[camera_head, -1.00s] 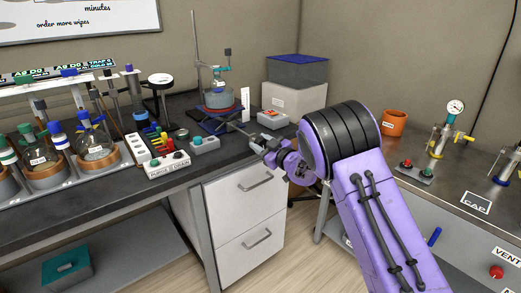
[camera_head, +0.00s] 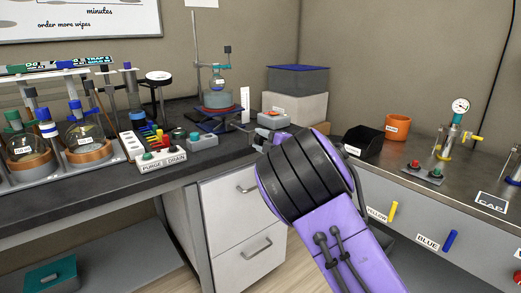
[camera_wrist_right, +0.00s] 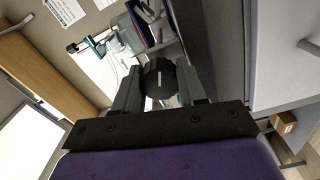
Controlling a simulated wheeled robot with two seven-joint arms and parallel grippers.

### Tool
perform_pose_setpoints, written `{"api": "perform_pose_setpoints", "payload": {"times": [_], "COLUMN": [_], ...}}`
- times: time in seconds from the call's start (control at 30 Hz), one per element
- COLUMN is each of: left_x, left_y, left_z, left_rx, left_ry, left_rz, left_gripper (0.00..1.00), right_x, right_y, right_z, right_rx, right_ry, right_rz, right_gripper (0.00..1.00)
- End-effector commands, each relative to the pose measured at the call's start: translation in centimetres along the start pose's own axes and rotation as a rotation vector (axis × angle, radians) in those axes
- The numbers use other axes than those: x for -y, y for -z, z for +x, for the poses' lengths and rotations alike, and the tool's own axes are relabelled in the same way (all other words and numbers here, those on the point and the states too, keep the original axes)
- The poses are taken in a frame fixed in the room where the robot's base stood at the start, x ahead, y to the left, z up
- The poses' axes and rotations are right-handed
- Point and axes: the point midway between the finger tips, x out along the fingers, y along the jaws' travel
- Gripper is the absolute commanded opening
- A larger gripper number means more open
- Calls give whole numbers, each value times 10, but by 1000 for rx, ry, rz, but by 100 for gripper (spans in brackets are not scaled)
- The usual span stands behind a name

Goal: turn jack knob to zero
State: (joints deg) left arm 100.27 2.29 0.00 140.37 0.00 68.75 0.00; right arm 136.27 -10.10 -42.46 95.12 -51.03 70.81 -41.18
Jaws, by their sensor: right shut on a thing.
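The jack (camera_head: 224,123) stands on the dark bench in the head view, with a heating bath and flask (camera_head: 218,85) on it. Its black round knob (camera_wrist_right: 159,74) shows in the right wrist view, with a short white mark on its face. My right gripper (camera_wrist_right: 157,88) is shut on the knob, one finger on each side. In the head view my purple right arm hides most of that gripper and the knob. A small white scale card (camera_head: 245,104) stands beside the jack. My left gripper is not in view.
A grey box with a teal button (camera_head: 203,141) and a purge/drain box (camera_head: 162,161) lie left of the jack. An orange-buttoned box (camera_head: 273,119) is right of it. A black bin (camera_head: 362,142) and orange pot (camera_head: 398,127) stand on the right bench.

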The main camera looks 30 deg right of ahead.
Motion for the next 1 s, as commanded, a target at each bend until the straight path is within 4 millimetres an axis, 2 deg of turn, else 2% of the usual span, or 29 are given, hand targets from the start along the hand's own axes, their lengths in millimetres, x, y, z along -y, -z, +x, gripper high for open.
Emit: {"api": "perform_pose_setpoints", "payload": {"times": [0.03, 1.0], "left_x": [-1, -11], "left_y": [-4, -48], "left_z": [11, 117], "left_rx": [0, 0], "left_ry": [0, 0], "left_rz": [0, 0], "left_gripper": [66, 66], "right_x": [6, 10], "right_y": [0, -2], "right_z": [0, 0], "right_rx": [-2, -3], "right_ry": [0, 2], "right_rz": [-47, -966], "right_gripper": [10, 10]}}
